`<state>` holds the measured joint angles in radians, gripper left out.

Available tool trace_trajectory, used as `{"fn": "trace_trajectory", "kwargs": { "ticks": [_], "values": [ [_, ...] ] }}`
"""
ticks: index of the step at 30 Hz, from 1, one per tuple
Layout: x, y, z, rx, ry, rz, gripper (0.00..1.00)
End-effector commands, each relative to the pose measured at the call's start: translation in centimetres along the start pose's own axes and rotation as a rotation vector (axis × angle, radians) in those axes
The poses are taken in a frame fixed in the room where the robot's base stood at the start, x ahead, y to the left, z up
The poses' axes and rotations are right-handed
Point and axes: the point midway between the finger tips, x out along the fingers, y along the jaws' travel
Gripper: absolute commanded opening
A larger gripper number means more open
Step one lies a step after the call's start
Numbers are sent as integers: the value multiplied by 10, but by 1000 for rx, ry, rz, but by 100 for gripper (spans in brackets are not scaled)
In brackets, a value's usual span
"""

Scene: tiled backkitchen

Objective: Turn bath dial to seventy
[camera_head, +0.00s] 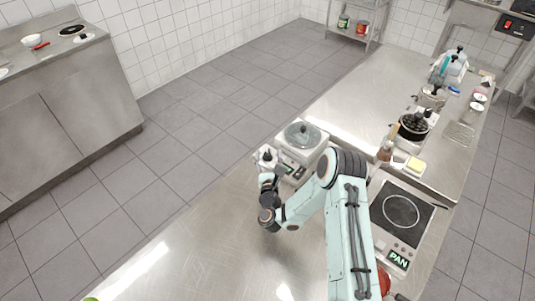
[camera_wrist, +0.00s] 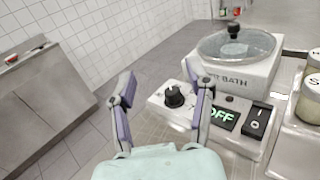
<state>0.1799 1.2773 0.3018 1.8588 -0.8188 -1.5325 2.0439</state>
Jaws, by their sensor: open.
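The water bath (camera_head: 301,140) is a white box with a clear domed lid, standing on the steel counter; it also shows in the wrist view (camera_wrist: 238,76). Its black dial (camera_wrist: 174,95) sits on the front control panel, with its scale too small to read. In the head view my gripper (camera_head: 268,158) is at the panel's left end.
A hotplate (camera_head: 401,212) with a PAN label stands right of my arm.

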Motion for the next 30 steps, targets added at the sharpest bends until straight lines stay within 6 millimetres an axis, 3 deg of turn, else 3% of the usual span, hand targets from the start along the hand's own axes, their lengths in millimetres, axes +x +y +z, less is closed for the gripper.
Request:
{"fn": "trace_trajectory", "kwargs": {
  "ticks": [5, 11, 18, 24, 30],
  "values": [
    [-1, 1, -30, -6, 2, 4, 53],
    [-2, 1, -81, -9, 4, 6, 53],
    [53, -2, -75, -6, -1, -1, 53],
    [72, 1, -75, -8, 0, 5, 53],
    [75, 1, -75, -9, 2, 4, 53]
  ]
}}
